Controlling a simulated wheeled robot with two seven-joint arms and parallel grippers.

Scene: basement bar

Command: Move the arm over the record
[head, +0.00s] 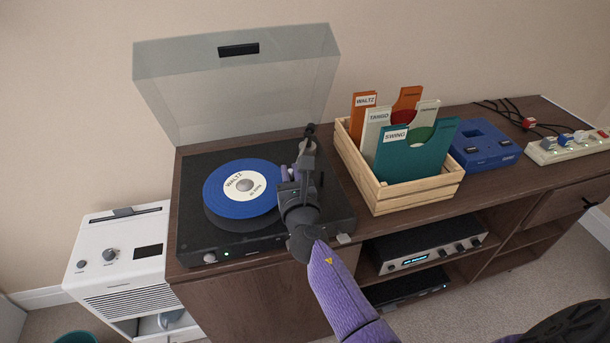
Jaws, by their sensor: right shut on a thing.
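The exact grip is hidden by the gripper body. My left gripper is not in view.
A wooden crate (408,200) of record sleeves stands close right of the turntable. A blue device (484,155) and a white power strip (570,148) are farther right. A silver amplifier (425,248) sits on the shelf below. A white appliance (115,265) stands at left.

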